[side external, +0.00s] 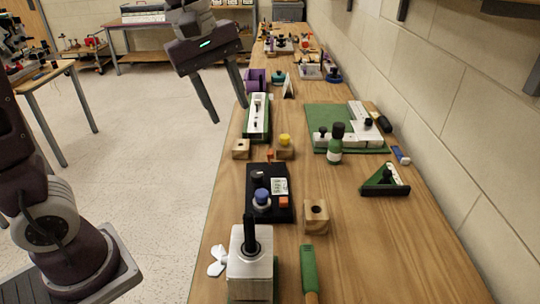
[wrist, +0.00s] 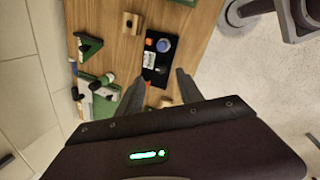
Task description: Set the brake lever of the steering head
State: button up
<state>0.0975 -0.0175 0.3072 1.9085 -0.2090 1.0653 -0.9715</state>
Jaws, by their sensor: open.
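No part is labelled as the steering head, so I cannot tell for sure which one it is. A silver block with an upright black lever (side external: 250,238) stands at the near end of the bench, with a white winged knob (side external: 216,262) on its left side. A white unit on a green base (side external: 257,117), with a small dark lever, lies farther back. My gripper (side external: 226,112) is open and empty, high up to the left of that unit. In the wrist view my two fingers (wrist: 160,75) are spread above the bench, with nothing between them.
A black panel with a blue knob (side external: 262,196) lies mid-bench, beside a holed wooden block (side external: 316,215). A green plate with white parts (side external: 320,117) and a green bottle (side external: 335,148) stand right. A green-handled tool (side external: 309,270) lies near the front. Bare wood is at front right.

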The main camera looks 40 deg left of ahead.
jog(key=w+a+f+n+g, duration=0.1)
jog(key=w+a+f+n, duration=0.15)
jog(key=w+n, duration=0.35)
jog(key=n+g+y, duration=0.2)
jog(key=n, duration=0.5)
send_over(272, 151)
notch_tip(272, 151, down, 10)
jog(key=shift+d, duration=0.1)
notch_tip(272, 151, down, 6)
jog(key=shift+r, duration=0.1)
jog(key=shift+f, duration=0.65)
grip_shut()
